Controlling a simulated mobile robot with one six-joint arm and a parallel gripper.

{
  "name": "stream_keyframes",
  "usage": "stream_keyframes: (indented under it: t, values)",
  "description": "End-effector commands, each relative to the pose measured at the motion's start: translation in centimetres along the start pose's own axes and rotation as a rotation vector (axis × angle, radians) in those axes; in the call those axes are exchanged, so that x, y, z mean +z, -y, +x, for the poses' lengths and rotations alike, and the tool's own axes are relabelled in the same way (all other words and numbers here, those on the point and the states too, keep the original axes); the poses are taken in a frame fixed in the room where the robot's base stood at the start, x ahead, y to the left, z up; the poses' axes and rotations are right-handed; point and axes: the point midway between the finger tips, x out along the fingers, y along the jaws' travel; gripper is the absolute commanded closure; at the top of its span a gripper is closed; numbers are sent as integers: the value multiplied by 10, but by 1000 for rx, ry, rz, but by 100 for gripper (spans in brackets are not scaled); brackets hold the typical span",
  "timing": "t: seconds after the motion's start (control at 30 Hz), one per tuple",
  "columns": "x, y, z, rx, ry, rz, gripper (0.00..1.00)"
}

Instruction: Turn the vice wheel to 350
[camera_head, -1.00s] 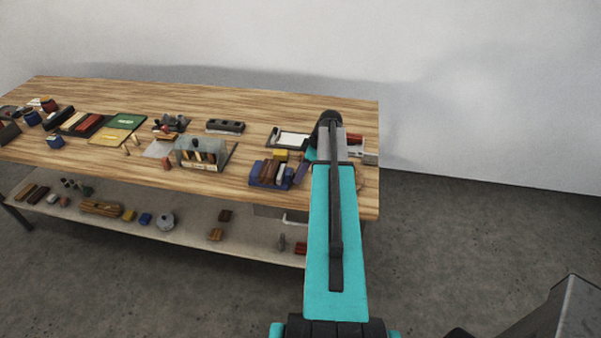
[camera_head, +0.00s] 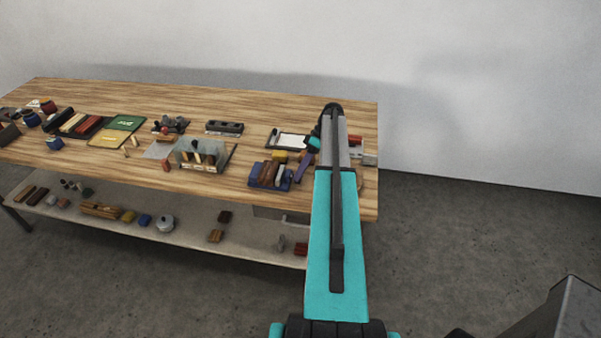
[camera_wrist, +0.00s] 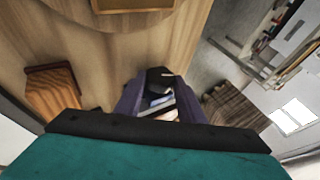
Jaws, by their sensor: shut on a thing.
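My gripper (camera_wrist: 159,105) is low over the right end of the workbench. In the wrist view its two purple fingers come together around a small dark thing (camera_wrist: 158,76) with pale grey parts. I cannot make out whether this is the vice wheel. In the head view my teal arm hides most of that spot, and one purple finger shows beside it, right of a blue holder (camera_head: 268,176). No vice, wheel rim or scale reading can be made out clearly. A grey metal piece (camera_head: 369,159) shows just right of my arm at the bench's right edge.
The wooden workbench (camera_head: 270,115) carries a white sheet (camera_head: 292,140), a dark block (camera_head: 224,127) and a clear-covered stand (camera_head: 200,156). The wrist view shows an orange-brown wooden block (camera_wrist: 52,90) left of my fingers. A lower shelf (camera_head: 190,225) holds several small items. Floor right of the bench is clear.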

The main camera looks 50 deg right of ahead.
Motion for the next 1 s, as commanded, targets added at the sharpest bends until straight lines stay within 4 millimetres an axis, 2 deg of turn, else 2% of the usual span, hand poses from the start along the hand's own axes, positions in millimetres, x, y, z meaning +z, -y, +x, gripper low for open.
stream_keyframes:
  t: [0.3,0.8,0.83,0.93,1.0]
  values:
    - [2,-4,-2,-86,1,41,87]
    - [2,-3,-2,-102,2,48,87]
    - [2,-3,-2,-102,2,48,63]
    - [2,-3,-1,-103,1,47,46]
    - [2,-4,-1,-102,1,47,46]
